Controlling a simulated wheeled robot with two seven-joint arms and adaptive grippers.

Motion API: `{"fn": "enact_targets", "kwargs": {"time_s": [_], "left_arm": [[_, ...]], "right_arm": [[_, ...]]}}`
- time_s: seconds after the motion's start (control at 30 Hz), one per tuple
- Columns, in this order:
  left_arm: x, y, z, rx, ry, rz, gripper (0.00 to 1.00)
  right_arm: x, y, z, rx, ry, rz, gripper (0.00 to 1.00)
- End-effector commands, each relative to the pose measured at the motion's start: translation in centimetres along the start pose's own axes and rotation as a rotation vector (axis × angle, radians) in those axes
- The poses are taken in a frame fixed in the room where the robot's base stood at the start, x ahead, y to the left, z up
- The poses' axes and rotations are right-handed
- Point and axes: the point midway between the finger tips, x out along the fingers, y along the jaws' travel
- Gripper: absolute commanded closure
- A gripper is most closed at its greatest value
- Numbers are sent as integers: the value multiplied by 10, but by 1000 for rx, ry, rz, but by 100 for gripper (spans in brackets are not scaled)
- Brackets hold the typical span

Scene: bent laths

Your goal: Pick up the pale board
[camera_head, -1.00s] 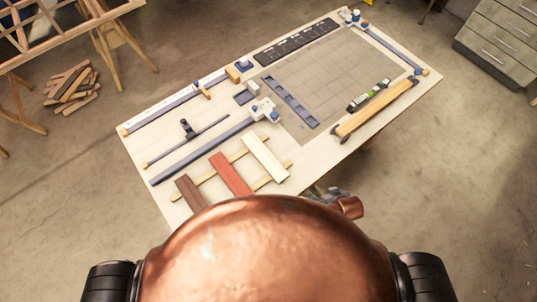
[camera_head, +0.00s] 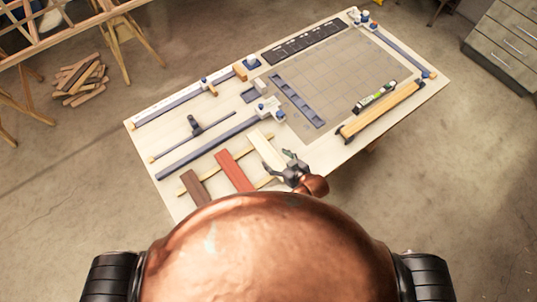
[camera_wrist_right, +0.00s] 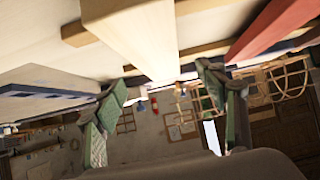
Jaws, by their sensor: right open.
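The pale board (camera_head: 264,147) lies on two thin wooden strips near the front of the table, right of the red board (camera_head: 234,172) and dark brown board (camera_head: 195,188). My right gripper (camera_head: 279,161) is open at the near end of the pale board and hides part of that end. In the right wrist view, the pale board (camera_wrist_right: 135,35) runs down from the top, and its end lies between the directions of the two spread green fingers (camera_wrist_right: 160,95). I cannot tell whether they touch it. My left gripper is not in view.
The red board also shows beside a finger in the right wrist view (camera_wrist_right: 280,28).

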Motion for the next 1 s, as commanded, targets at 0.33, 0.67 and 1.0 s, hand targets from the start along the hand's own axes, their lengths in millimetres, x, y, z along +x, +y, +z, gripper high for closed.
{"fn": "enact_targets", "kwargs": {"time_s": [0.33,0.67,1.0], "left_arm": [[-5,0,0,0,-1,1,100],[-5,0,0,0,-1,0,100],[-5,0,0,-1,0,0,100]], "right_arm": [[44,1,4,1,-2,0,35],[52,1,4,1,-1,1,35],[51,1,4,1,-2,1,57]]}}
